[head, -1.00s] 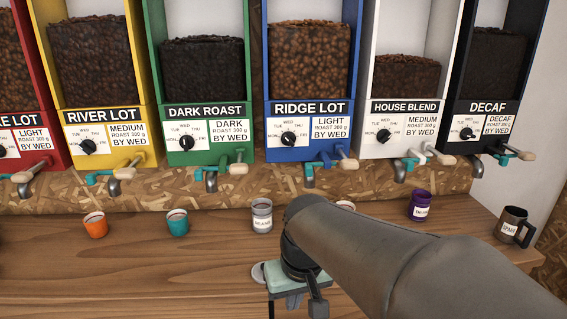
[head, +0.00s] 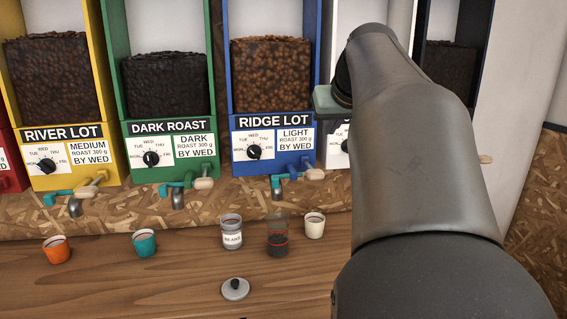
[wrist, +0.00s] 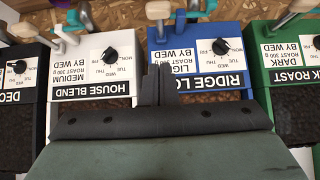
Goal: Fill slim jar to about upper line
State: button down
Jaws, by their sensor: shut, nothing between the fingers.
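The slim clear jar (head: 277,240) stands upright and open on the counter, with red lines around it. Dark beans fill its lower part; their exact level against the upper line is hard to tell. It shows below the Ridge Lot spout (head: 277,193). A round lid with a knob (head: 235,289) lies in front of it. In the wrist view, my gripper (wrist: 161,72) is shut and empty, in front of the bins between the House Blend label (wrist: 96,89) and the Ridge Lot label (wrist: 210,84). In the head view its fingertips are hidden.
Bin levers, like the Ridge Lot handle (head: 313,175), stick out above. The counter's front is mostly clear.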

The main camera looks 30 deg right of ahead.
send_over(314, 169)
jog(key=s+a, duration=0.1)
jog(key=s, duration=0.2)
notch_tip(314, 169, down, 7)
notch_tip(314, 169, down, 4)
jog(key=shift+w+f+p, duration=0.1)
jog(key=shift+p, duration=0.2)
jog(key=shift+a, duration=0.1)
